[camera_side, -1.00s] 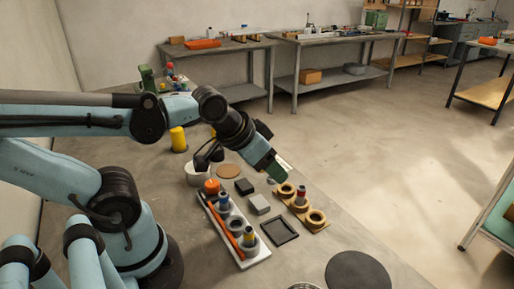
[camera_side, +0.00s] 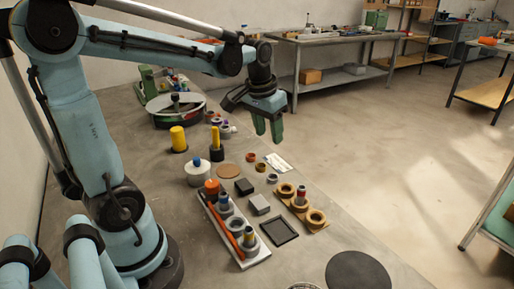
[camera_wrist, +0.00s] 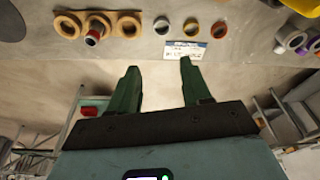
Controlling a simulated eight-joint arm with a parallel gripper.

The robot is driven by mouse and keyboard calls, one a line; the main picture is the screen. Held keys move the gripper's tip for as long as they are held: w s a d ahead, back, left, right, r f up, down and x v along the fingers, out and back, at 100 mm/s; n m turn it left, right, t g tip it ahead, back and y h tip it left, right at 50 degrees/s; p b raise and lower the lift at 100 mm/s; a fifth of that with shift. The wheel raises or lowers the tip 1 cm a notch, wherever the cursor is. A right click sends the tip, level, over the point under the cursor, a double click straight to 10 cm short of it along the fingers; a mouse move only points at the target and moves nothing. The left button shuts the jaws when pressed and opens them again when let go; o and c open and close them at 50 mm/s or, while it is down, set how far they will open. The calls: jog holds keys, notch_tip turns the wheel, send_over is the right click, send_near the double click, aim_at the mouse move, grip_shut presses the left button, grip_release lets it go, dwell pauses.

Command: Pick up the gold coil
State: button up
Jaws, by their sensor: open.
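The gold coil (camera_side: 261,167) is a small ring lying on the bench, the middle one of a short row. It also shows in the wrist view (camera_wrist: 191,27), near the top, between a grey ring (camera_wrist: 161,24) and a copper-brown ring (camera_wrist: 219,29). My gripper (camera_side: 269,138) has green fingers. It is raised above the bench, apart from the coil and toward the back in the side view. In the wrist view its fingers (camera_wrist: 159,66) are spread with nothing between them.
A white printed card (camera_side: 278,163) lies beside the rings. A wooden holder with several rings (camera_side: 317,219) stands nearer, with a white rack (camera_side: 262,256) left of it. A yellow cylinder (camera_side: 178,138) and a round green-rimmed turntable (camera_side: 178,110) stand farther back.

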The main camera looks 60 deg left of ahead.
jog(key=w+a+f+n+g, duration=0.2)
jog(key=a+f, duration=0.1)
jog(key=a, duration=0.5)
jog(key=shift+h, duration=0.4)
jog(key=f, duration=1.2)
jog(key=shift+w+d, duration=0.2)
jog(key=shift+d, duration=0.1)
jog(key=shift+c, duration=0.3)
jog(key=c, duration=0.7)
